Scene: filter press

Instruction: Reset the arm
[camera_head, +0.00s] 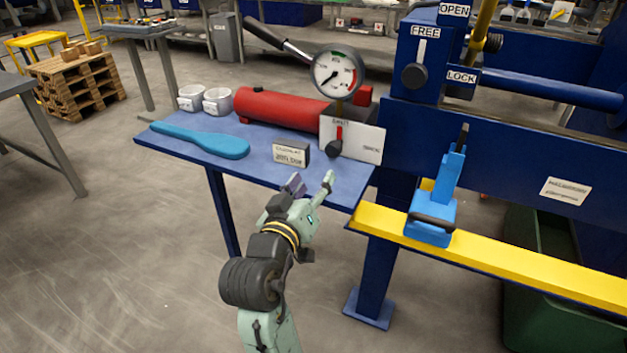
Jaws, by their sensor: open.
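My arm reaches up from the bottom middle of the head view. My gripper (313,184) is at its end, over or just in front of the near edge of the blue shelf (262,168). Its two fingers are spread apart, and nothing is between them. A small labelled block (291,154) stands on the shelf just beyond the fingertips. I cannot tell the exact gap between them.
The shelf holds a blue paddle (200,139), two white cups (217,102), and a red cylinder pump (283,109) with a lever and gauge (337,75). Right are a yellow rail (500,257), a blue clamp-like tool (435,205) and the FREE/LOCK lever (414,75). Open floor lies left.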

